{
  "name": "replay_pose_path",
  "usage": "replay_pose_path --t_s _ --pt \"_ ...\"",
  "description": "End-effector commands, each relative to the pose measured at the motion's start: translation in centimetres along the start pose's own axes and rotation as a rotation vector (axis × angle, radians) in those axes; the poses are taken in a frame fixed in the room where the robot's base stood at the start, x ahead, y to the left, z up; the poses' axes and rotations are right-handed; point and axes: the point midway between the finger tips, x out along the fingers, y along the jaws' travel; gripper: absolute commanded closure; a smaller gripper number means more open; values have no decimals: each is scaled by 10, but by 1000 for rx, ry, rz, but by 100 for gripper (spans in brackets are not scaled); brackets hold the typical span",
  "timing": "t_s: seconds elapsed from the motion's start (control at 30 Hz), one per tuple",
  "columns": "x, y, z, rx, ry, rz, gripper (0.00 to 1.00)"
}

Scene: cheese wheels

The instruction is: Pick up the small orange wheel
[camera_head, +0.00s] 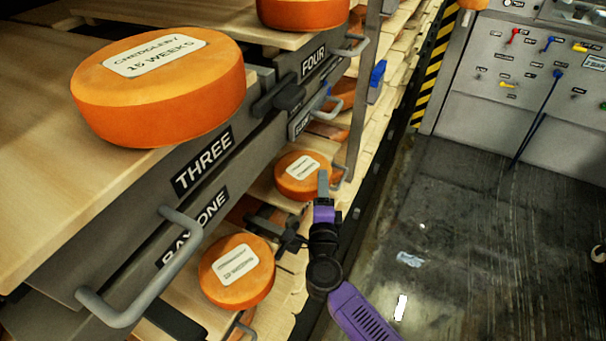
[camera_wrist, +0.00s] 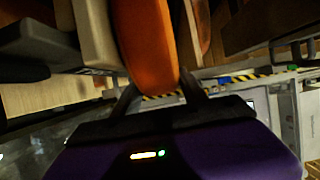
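Two smaller orange wheels with white labels lie on the low wooden shelf in the head view: one farther back (camera_head: 290,185) and one nearer (camera_head: 237,285). My gripper (camera_head: 323,187) is at the right edge of the farther one, with a grey finger in front of its rim. In the wrist view an orange wheel (camera_wrist: 146,45) shows edge-on, and my gripper's two spread fingers (camera_wrist: 160,85) stand on either side of it. Whether they touch it is unclear. The wheel's far side is hidden.
A large labelled orange wheel (camera_head: 160,115) sits on the upper wooden shelf (camera_head: 40,180), with another (camera_head: 303,12) behind. Grey handles (camera_head: 130,305) stick out from the shelf front. A control panel (camera_head: 520,90) stands at the back right. The dark floor (camera_head: 490,220) is mostly clear.

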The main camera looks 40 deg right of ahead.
Motion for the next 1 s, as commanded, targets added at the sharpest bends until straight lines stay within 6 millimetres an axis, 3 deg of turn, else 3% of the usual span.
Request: replay_pose_path --t_s 0.03,0.2,0.67,1.0 --pt "0 0 0 0 0 1 68" --pt "0 0 0 0 0 1 100" --pt "0 -7 1 4 0 -5 100" --pt "1 -38 0 5 1 -7 100"
